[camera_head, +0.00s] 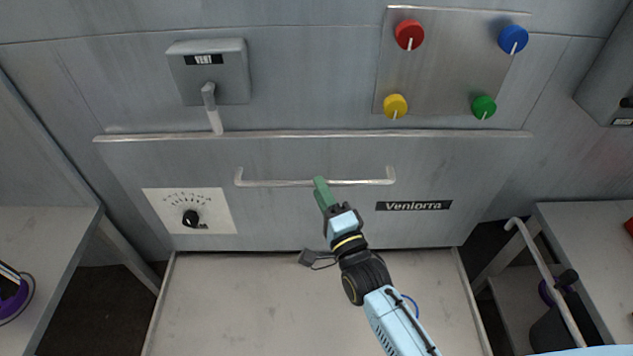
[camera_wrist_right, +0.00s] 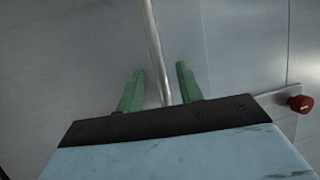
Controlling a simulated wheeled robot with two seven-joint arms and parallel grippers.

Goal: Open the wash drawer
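The wash drawer front (camera_head: 300,218) is a grey metal panel with a "Venlorra" label and a dial. Whether it stands out from the machine at all is hard to tell from above. Its handle (camera_head: 270,184) is a long horizontal metal bar. My right gripper (camera_head: 321,184) has green fingers and is at the middle of the handle. In the right wrist view the handle bar (camera_wrist_right: 154,45) runs between the two fingers of the right gripper (camera_wrist_right: 160,75), with gaps on both sides. The fingers are open. My left gripper is not in view.
Above the drawer are a long ledge (camera_head: 300,134), a grey box with a lever (camera_head: 208,72) and a panel with red, blue, yellow and green knobs (camera_head: 450,60). Side counters stand left (camera_head: 45,235) and right (camera_head: 590,230). A metal rail (camera_head: 550,280) rises at the right.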

